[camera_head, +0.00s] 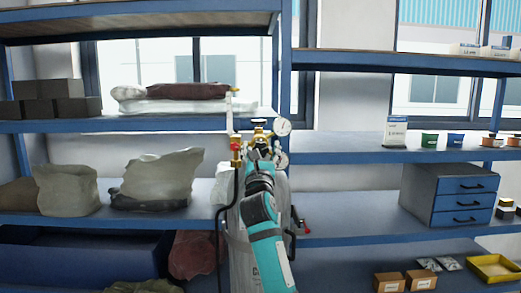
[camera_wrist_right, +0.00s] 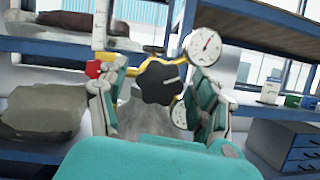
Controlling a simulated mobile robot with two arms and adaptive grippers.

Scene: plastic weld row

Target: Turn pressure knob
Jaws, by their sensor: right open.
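The black lobed pressure knob (camera_wrist_right: 160,82) shows in the right wrist view, on a brass regulator with a white mark on its face. An upper round gauge (camera_wrist_right: 202,46) and a lower gauge (camera_wrist_right: 180,115) sit to its right. In the head view, the regulator's upper gauge (camera_head: 283,127) and lower gauge (camera_head: 281,159) show above the grey gas cylinder (camera_head: 240,255). My right gripper (camera_head: 260,158) is in front of the regulator and hides part of it. In the wrist view its fingers are spread on either side of the knob, with visible gaps. My left gripper is out of view.
A red fitting (camera_head: 236,146) and a clear flow tube (camera_head: 229,109) stand left of the regulator. Blue shelves with sacks (camera_head: 158,180) stand behind on the left. A drawer cabinet (camera_head: 448,195) and small containers are on the right shelves.

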